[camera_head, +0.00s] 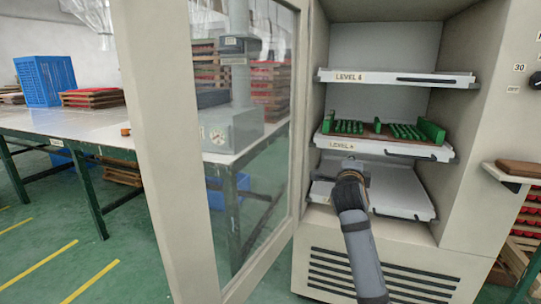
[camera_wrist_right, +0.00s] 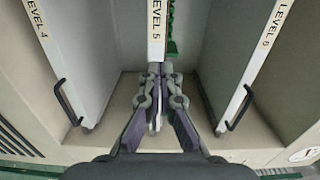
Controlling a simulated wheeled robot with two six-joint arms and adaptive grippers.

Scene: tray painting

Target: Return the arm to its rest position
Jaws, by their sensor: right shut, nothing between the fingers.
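My right arm reaches up from the bottom of the head view to the open cabinet. Its gripper (camera_head: 352,168) is shut with nothing between the fingers. It is in front of the shelves, just below the front edge of the middle shelf (camera_head: 385,147). In the right wrist view the closed fingers (camera_wrist_right: 157,88) point at the front edge of the shelf labelled LEVEL 5 (camera_wrist_right: 157,30); I cannot tell whether they touch it. A brown tray with green parts (camera_head: 385,130) lies on the middle shelf. My left gripper is not in view.
The cabinet's glass door (camera_head: 245,130) stands open at the left of the arm. The LEVEL 6 shelf (camera_head: 395,77) is above, and a lower shelf (camera_head: 405,200) is below. A brown pad (camera_head: 520,169) lies on a ledge at the right. A table (camera_head: 80,122) stands at the left.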

